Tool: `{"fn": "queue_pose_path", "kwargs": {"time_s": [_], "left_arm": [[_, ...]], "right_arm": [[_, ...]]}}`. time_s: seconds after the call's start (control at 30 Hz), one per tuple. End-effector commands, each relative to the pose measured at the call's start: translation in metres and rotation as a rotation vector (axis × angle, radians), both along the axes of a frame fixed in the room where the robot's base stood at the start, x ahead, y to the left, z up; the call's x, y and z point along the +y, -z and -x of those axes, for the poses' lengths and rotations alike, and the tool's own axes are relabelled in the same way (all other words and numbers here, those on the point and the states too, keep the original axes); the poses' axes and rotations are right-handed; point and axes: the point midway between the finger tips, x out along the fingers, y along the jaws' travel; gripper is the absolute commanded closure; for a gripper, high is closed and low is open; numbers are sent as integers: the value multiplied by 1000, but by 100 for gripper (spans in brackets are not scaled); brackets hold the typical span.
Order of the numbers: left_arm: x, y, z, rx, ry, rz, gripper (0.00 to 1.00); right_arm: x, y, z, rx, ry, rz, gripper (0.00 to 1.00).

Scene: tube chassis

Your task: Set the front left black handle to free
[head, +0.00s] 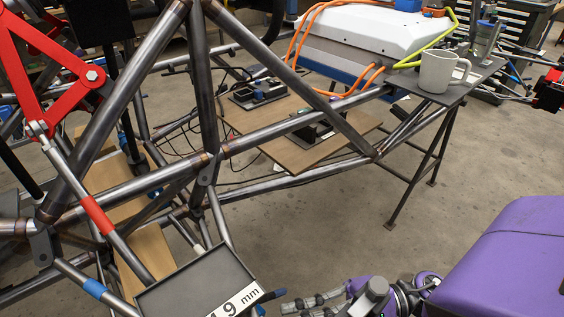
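I cannot tell for sure which part is the front left black handle. Two dark fixtures sit on the wooden board (285,158) inside the tube chassis (270,130): a black and blue one (258,93) at the back and a black one (318,128) nearer, partly behind a diagonal tube. Whether any handle there is locked or free is too small to tell. My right gripper (287,303) is low at the bottom edge, its grey fingers pointing left, well apart from both fixtures. It is cut off and its opening is unclear. My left gripper is not in view.
A dark tray (195,283) labelled "mm" stands at the bottom, left of my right gripper. A white mug (438,72) stands on a side shelf (465,85). A white box (360,30) with orange cables lies behind. Red brackets (60,90) are at left.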

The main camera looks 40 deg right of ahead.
Motion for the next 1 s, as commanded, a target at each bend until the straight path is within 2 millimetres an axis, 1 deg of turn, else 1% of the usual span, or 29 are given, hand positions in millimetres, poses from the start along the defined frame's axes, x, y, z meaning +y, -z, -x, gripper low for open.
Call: {"fn": "queue_pose_path", "kwargs": {"time_s": [0.2,0.4,0.93,0.97,1.0], "left_arm": [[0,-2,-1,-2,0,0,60],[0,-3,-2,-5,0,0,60],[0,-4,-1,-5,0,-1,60],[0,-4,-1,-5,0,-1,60],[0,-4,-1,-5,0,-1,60]], "right_arm": [[-3,-6,2,-22,2,130,100],[-5,-8,2,-33,4,194,100],[-5,-9,2,-36,5,218,100],[-5,-9,2,-36,5,218,87],[-5,-9,2,-36,5,218,82]]}}
